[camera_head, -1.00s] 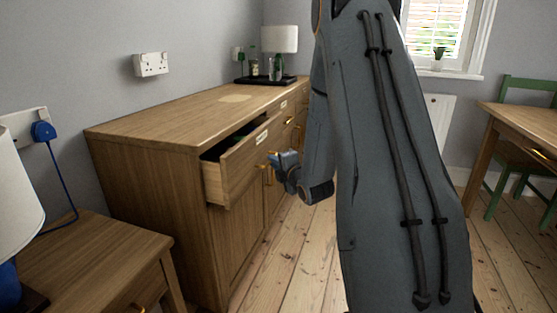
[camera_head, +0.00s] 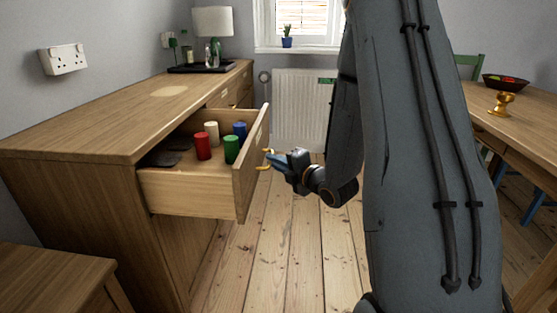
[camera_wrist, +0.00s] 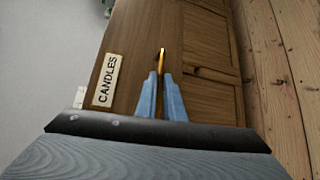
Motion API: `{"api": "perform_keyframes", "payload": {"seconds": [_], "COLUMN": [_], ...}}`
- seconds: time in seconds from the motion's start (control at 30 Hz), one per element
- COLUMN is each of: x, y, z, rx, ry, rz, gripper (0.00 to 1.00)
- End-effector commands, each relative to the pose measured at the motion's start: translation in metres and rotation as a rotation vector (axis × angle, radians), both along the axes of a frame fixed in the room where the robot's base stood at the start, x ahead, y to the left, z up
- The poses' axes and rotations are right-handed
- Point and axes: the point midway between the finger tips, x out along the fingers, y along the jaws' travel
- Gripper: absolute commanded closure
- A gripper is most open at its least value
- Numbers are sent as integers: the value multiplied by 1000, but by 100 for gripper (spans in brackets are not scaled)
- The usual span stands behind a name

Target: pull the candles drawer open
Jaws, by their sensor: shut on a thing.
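The candles drawer (camera_head: 190,193) stands well out from the wooden sideboard (camera_head: 90,140) in the head view. Inside it are a red candle (camera_head: 203,147), a green candle (camera_head: 231,149), a blue candle (camera_head: 240,130) and a cream candle (camera_head: 211,131), with dark flat items beside them. In the wrist view the drawer front bears a label reading CANDLES (camera_wrist: 105,80). My gripper (camera_head: 268,160) is at the outer face of the drawer front. Its blue fingers (camera_wrist: 161,95) are shut on the brass handle (camera_wrist: 161,60).
A tray with a lamp (camera_head: 213,25) and bottles stands on the sideboard's far end. A small wooden table (camera_head: 50,275) is at the near left. A dining table (camera_head: 520,130) with a bowl and brass goblet is at the right. Floorboards (camera_head: 265,260) in front of the drawer are clear.

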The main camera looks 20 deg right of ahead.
Motion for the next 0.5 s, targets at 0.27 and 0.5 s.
{"api": "perform_keyframes", "payload": {"seconds": [0.27, 0.5], "x": [-2, -1], "y": [3, 1], "z": [-1, -1], "rx": [0, 0], "ry": [3, 3], "rz": [8, 4], "gripper": [100, 73]}}
